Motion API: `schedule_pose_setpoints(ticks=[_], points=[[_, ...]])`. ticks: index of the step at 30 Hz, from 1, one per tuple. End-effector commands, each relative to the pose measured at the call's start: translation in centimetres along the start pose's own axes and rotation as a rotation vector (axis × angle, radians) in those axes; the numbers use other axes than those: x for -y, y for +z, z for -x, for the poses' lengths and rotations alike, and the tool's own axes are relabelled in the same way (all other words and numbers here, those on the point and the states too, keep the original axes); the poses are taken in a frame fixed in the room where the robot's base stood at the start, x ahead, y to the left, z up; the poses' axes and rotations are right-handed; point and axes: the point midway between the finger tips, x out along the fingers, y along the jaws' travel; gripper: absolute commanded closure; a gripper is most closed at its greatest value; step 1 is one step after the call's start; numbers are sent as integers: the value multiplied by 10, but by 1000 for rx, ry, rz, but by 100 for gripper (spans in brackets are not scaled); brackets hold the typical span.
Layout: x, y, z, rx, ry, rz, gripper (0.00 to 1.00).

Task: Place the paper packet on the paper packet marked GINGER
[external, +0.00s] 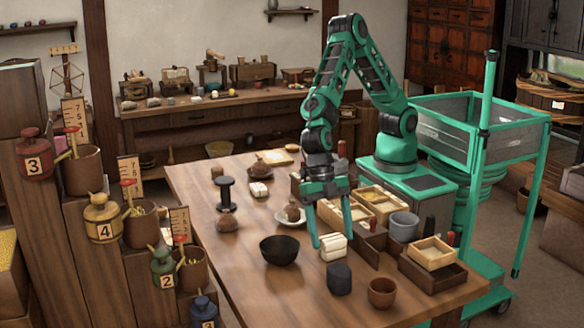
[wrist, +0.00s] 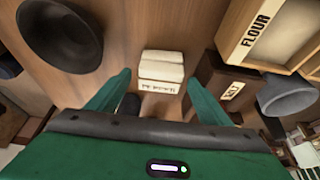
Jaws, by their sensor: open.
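A white paper packet stack (external: 333,247) stands on the table in the external view, with a seam suggesting one packet on another. In the wrist view the white packets (wrist: 161,70) lie between and just beyond my fingertips, with small dark lettering on the near face that I cannot read. My gripper (external: 332,238) is open and low over them, one finger on each side; its fingers also show in the wrist view (wrist: 158,78). I see no clear contact. Another small white packet pile (external: 259,190) lies farther back. I cannot tell which packet is marked GINGER.
A black bowl (external: 280,251) stands left of the packets, and a dark block (external: 339,279) in front. A brown cup (external: 382,293), grey mug (external: 404,227) and wooden trays (external: 432,253) crowd the right. A FLOUR box (wrist: 265,30) shows in the wrist view.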

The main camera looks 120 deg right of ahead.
Motion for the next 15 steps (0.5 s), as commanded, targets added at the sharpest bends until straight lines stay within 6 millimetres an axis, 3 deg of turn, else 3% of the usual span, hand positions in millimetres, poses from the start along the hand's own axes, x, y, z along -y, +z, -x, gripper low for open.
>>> schedule_pose_setpoints(ticks=[15], points=[[-1,1,92,0,3,-1,27]])
